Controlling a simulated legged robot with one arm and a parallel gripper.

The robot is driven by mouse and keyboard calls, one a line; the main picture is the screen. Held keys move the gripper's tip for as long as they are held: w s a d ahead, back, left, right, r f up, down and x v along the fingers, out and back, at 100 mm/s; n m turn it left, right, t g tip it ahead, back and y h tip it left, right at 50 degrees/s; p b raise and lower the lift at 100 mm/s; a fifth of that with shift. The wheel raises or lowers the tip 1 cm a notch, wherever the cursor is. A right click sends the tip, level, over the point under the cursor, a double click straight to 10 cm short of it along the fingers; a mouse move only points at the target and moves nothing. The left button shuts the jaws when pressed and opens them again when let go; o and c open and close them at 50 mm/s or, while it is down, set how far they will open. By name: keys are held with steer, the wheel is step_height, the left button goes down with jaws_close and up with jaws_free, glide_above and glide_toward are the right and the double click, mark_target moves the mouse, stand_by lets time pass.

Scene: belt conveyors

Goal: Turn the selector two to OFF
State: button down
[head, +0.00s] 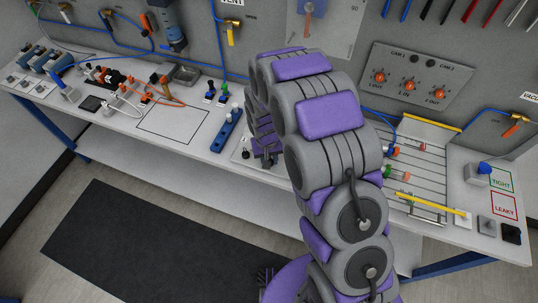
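No control in the head view carries a label I can read as selector two. A grey wall panel (398,62) at the upper right holds three orange-red knobs in a row: a left knob (379,76), a middle knob (408,86) and a right knob (438,94). Their small labels and pointer positions are too small to read surely. My arm rises through the middle and bends over the bench. My gripper (266,158) is down near the bench top, left of the arm's bend, partly hidden by the links. I cannot tell whether its fingers are apart.
The long white bench (205,165) carries a blue block (228,128), cables and fittings on the left. On the right are a ribbed plate (415,180), a yellow bar (432,204) and a blue-topped grey block (484,172). A dark mat (150,250) lies on the floor.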

steer(key=shift+w+a+r+n+p, duration=0.1)
steer(key=shift+n+p, duration=0.35)
steer(key=shift+n, duration=0.55)
steer(key=c, duration=0.8)
jaws_free()
steer(key=shift+c, duration=0.2)
step_height(320, 180, up, 17)
steer(key=a+p, duration=0.1)
steer(key=shift+s+p, duration=0.2)
steer(key=shift+p, duration=0.1)
